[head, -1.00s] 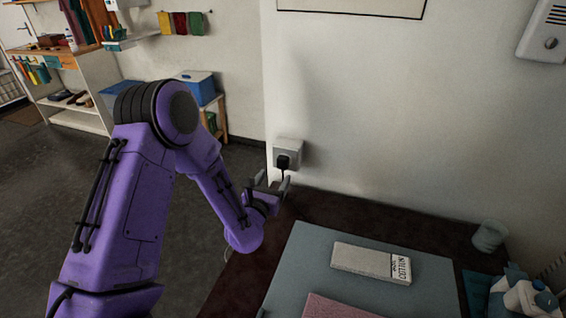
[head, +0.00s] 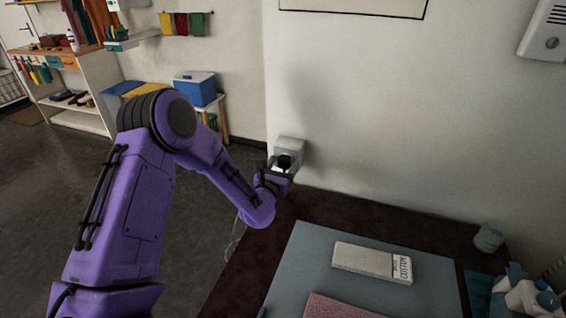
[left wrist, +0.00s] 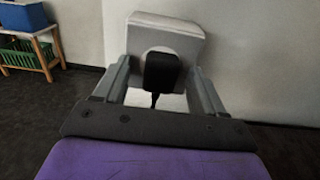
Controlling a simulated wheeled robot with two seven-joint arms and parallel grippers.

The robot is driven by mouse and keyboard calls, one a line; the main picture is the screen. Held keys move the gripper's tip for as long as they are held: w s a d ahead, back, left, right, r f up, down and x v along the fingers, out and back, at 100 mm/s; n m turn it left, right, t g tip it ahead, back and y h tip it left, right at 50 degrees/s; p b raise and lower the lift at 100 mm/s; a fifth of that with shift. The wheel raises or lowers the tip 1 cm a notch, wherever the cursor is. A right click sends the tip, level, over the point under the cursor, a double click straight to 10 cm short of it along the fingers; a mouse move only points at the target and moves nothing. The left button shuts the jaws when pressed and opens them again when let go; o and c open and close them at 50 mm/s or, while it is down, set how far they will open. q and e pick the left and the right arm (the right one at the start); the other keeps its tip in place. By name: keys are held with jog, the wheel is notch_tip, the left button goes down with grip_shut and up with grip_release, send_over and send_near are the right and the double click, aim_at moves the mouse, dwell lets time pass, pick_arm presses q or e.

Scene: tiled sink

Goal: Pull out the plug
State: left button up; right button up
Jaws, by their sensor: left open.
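The black plug (head: 284,161) sits in the pale wall socket (head: 290,146), just above the counter's back left corner. In the left wrist view the plug (left wrist: 161,72) stands in front of the round recess of the socket (left wrist: 168,27), with its cord hanging from its lower end. My left gripper (head: 279,168) is open at the socket. In the left wrist view its fingers (left wrist: 160,84) are on either side of the plug, with a visible gap on each side. The right gripper is in neither view.
A dark counter (head: 340,202) runs along the wall, with a grey board (head: 300,262), a white box labelled COTTON (head: 372,262) and a pink cloth (head: 345,308) on it.

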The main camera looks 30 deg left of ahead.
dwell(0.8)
pick_arm(q)
grip_shut()
jog(key=shift+s, duration=0.15)
jog(key=shift+v, duration=2.9)
jog(key=shift+d, duration=0.1)
